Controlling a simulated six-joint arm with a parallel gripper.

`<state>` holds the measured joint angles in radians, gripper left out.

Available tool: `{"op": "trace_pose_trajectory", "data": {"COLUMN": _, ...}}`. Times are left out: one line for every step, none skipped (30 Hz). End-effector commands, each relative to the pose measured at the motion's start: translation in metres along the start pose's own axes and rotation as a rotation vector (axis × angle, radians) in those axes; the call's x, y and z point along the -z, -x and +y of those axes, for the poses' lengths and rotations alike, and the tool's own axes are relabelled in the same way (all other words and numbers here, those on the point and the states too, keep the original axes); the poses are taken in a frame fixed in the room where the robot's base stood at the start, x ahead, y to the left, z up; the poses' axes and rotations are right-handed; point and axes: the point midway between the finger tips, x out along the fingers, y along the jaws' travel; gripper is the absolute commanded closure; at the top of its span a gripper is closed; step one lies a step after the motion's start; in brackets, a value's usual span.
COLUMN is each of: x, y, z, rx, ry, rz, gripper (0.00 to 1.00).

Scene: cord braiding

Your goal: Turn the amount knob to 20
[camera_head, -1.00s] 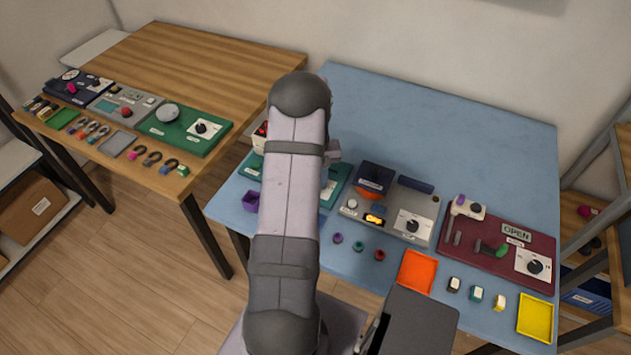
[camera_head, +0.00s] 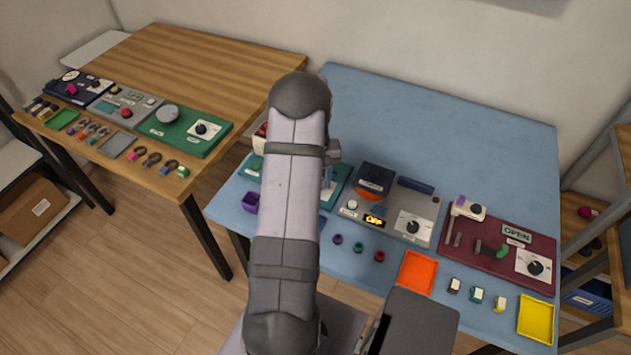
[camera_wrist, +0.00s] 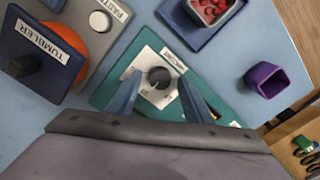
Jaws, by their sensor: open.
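The amount knob (camera_wrist: 159,77) is a dark round knob on a white dial plate, set on a green panel (camera_wrist: 112,92) in the wrist view. A label, partly readable as "AMOUNT", lies beside the plate. My gripper (camera_wrist: 160,92) is open, with one blue-grey finger on each side of the dial plate; whether either finger touches the knob cannot be told. Part of the dial's scale is hidden or too small, so the knob's setting cannot be read. In the head view the green panel (camera_head: 342,184) is mostly hidden behind my arm.
A dark blue unit labelled TUMBLER (camera_wrist: 38,50) and a white button (camera_wrist: 100,21) are to the left in the wrist view. A tray of red pieces (camera_wrist: 212,10) is at the top, and a purple cup (camera_wrist: 266,80) to the right. The blue table's back (camera_head: 440,120) is clear.

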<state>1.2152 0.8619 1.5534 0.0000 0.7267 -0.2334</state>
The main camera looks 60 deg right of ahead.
Motion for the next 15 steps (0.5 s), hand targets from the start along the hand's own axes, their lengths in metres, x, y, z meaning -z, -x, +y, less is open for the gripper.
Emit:
{"op": "trace_pose_trajectory", "data": {"x": 0.001, "y": 0.003, "z": 0.000, "rx": 0.000, "ry": 0.000, "rz": 0.002, "gripper": 0.54}}
{"op": "trace_pose_trajectory", "data": {"x": 0.001, "y": 0.005, "z": 0.000, "rx": 0.000, "ry": 0.000, "rz": 0.002, "gripper": 0.54}}
{"op": "trace_pose_trajectory", "data": {"x": 0.001, "y": 0.008, "z": 0.000, "rx": -0.001, "ry": 0.000, "rz": 0.003, "gripper": 0.54}}
{"op": "trace_pose_trajectory", "data": {"x": 0.001, "y": 0.012, "z": 0.000, "rx": -0.001, "ry": 0.000, "rz": 0.004, "gripper": 0.54}}
{"op": "trace_pose_trajectory", "data": {"x": 0.001, "y": 0.015, "z": 0.000, "rx": -0.001, "ry": 0.000, "rz": 0.004, "gripper": 0.54}}
{"op": "trace_pose_trajectory", "data": {"x": 0.001, "y": 0.020, "z": 0.000, "rx": -0.001, "ry": 0.000, "rz": 0.004, "gripper": 0.54}}
{"op": "trace_pose_trajectory", "data": {"x": 0.001, "y": 0.024, "z": 0.000, "rx": -0.001, "ry": 0.000, "rz": 0.005, "gripper": 0.54}}
{"op": "trace_pose_trajectory", "data": {"x": 0.001, "y": 0.028, "z": 0.000, "rx": -0.001, "ry": 0.000, "rz": 0.004, "gripper": 0.54}}
{"op": "trace_pose_trajectory", "data": {"x": 0.001, "y": 0.035, "z": 0.000, "rx": -0.001, "ry": 0.000, "rz": 0.006, "gripper": 0.54}}
{"op": "trace_pose_trajectory", "data": {"x": 0.001, "y": 0.039, "z": 0.000, "rx": -0.001, "ry": 0.000, "rz": 0.005, "gripper": 0.54}}
{"op": "trace_pose_trajectory", "data": {"x": 0.001, "y": 0.043, "z": 0.000, "rx": -0.001, "ry": 0.000, "rz": 0.005, "gripper": 0.54}}
{"op": "trace_pose_trajectory", "data": {"x": 0.001, "y": 0.048, "z": 0.000, "rx": -0.001, "ry": 0.000, "rz": 0.005, "gripper": 0.54}}
{"op": "trace_pose_trajectory", "data": {"x": 0.001, "y": 0.052, "z": 0.000, "rx": -0.001, "ry": 0.000, "rz": 0.004, "gripper": 0.54}}
{"op": "trace_pose_trajectory", "data": {"x": 0.001, "y": 0.055, "z": 0.000, "rx": -0.001, "ry": 0.000, "rz": 0.005, "gripper": 0.54}}
{"op": "trace_pose_trajectory", "data": {"x": 0.001, "y": 0.059, "z": 0.000, "rx": -0.001, "ry": 0.000, "rz": 0.004, "gripper": 0.54}}
